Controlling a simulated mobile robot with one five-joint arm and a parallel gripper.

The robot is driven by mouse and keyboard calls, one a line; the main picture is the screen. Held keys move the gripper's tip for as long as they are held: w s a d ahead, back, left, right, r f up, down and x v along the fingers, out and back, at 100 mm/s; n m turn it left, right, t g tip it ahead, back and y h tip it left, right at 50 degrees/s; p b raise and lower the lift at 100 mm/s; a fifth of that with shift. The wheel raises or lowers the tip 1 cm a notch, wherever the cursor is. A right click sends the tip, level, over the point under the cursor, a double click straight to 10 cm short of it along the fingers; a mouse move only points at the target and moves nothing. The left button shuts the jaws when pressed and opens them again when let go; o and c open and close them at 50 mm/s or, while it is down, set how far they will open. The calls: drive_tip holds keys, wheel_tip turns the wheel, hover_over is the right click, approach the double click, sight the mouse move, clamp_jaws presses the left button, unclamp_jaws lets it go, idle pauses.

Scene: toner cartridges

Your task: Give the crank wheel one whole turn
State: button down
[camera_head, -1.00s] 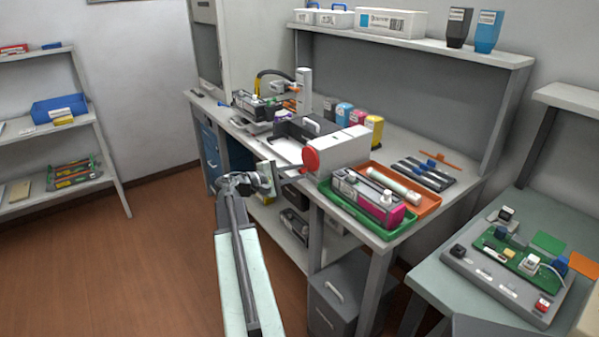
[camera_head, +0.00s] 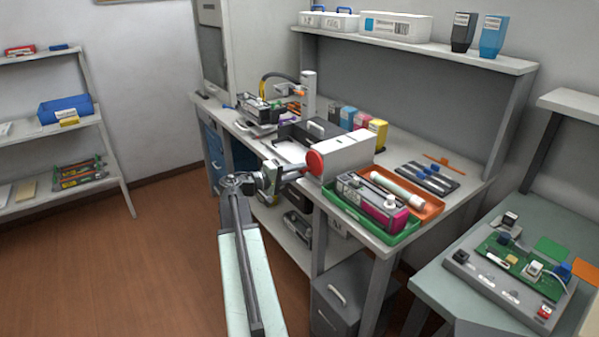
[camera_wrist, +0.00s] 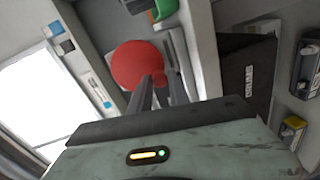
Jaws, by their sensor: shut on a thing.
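The crank wheel (camera_head: 315,162) is a red disc on the near left side of a white machine (camera_head: 347,153) at the bench's front edge. My gripper (camera_head: 303,171) reaches it from the left. In the wrist view, the red wheel (camera_wrist: 134,64) lies just beyond my gripper's fingers (camera_wrist: 161,84). The fingers are shut on a small red handle (camera_wrist: 159,78) at the wheel's lower right edge. The fingers hide part of the handle, so its exact seating between them is not clear.
A green tray (camera_head: 376,233) holding a magenta-ended cartridge (camera_head: 371,202) sits just right of the wheel. An orange tray (camera_head: 430,208) lies behind it. A grey drawer unit (camera_head: 345,295) stands below the bench. Open floor (camera_head: 150,260) lies to the left.

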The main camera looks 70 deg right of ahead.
drive_tip(key=m, duration=0.2)
drive_tip(key=r+m, duration=0.1)
drive_tip(key=shift+w+d+m+t+p, duration=0.2)
drive_tip(key=shift+w+m+t+p, duration=0.1)
drive_tip(key=shift+m+p, duration=0.1)
drive_tip(key=shift+r+m+h, duration=0.2)
drive_tip(key=shift+r+m, duration=0.05)
drive_tip(key=shift+m, duration=0.55)
drive_tip(key=shift+r+m+h, duration=0.2)
drive_tip(key=shift+m, duration=0.6)
idle(2.3)
drive_tip(key=c, duration=1.2)
unclamp_jaws()
drive_tip(key=shift+c, duration=0.2)
drive_tip(key=shift+r, duration=0.1)
drive_tip(key=p+v, duration=0.1)
drive_tip(key=v, duration=0.7)
